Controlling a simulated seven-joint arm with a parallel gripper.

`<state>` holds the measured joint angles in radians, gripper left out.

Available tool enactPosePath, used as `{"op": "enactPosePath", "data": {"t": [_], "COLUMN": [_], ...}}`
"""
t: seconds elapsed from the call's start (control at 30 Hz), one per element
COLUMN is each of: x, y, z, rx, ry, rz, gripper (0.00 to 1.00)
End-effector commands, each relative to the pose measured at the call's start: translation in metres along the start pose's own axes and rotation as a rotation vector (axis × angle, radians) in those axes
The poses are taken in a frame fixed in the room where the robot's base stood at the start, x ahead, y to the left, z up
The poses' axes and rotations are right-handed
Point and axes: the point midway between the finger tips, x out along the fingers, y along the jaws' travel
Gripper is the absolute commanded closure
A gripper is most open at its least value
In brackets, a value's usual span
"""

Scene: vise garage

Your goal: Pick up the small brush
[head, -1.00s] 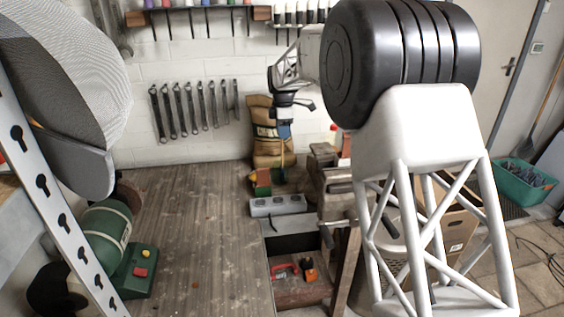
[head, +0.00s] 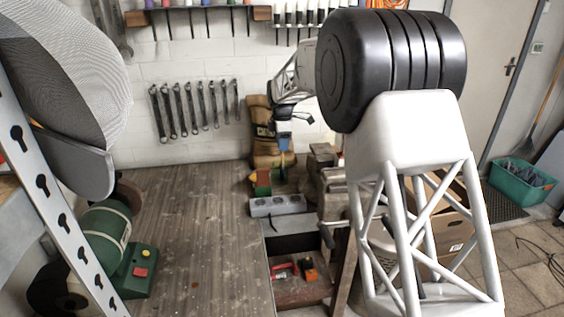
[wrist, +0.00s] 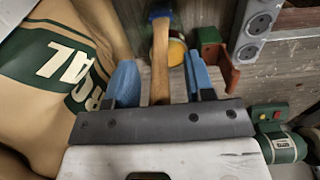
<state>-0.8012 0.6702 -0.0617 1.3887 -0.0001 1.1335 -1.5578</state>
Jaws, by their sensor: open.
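In the wrist view my gripper (wrist: 160,68) is open, with one blue finger on each side of a slim wooden handle. This handle, with a dark bluish end, looks like the small brush (wrist: 160,52). Its lower part is hidden behind the gripper's body, and I cannot tell whether a finger touches it. In the head view my gripper (head: 284,142) points down at the back of the workbench, in front of the sack. The brush is too small there to make out clearly.
A printed sack (wrist: 60,75) is close on the left in the wrist view. A red-and-green object (wrist: 212,52) and a grey socket strip (wrist: 256,30) lie to the right. In the head view a vise (head: 335,185) stands right of the gripper. The bench's middle (head: 190,210) is clear.

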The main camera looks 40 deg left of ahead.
Motion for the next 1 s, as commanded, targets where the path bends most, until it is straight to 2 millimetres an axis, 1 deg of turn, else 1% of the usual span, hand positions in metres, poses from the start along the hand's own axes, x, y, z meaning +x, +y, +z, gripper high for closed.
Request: {"op": "enactPosePath", "data": {"t": [0.07, 0.3, 0.37, 0.4, 0.77, 0.87, 1.0], "x": [0.000, 0.000, 0.000, 0.000, -0.002, -0.007, -0.019], "y": [0.000, 0.000, 0.000, 0.000, 0.000, 0.000, 0.000], "z": [0.000, 0.000, 0.000, 0.000, 0.000, 0.000, 0.000], "rx": [0.000, 0.000, 0.000, 0.000, 0.000, 0.000, 0.000], "ry": [0.000, 0.000, 0.000, 0.000, 0.000, 0.000, 0.000], "rz": [0.000, 0.000, 0.000, 0.000, 0.000, 0.000, 0.001], "gripper": [0.51, 0.88, 0.97, 1.00, 1.00, 1.00, 1.00]}}
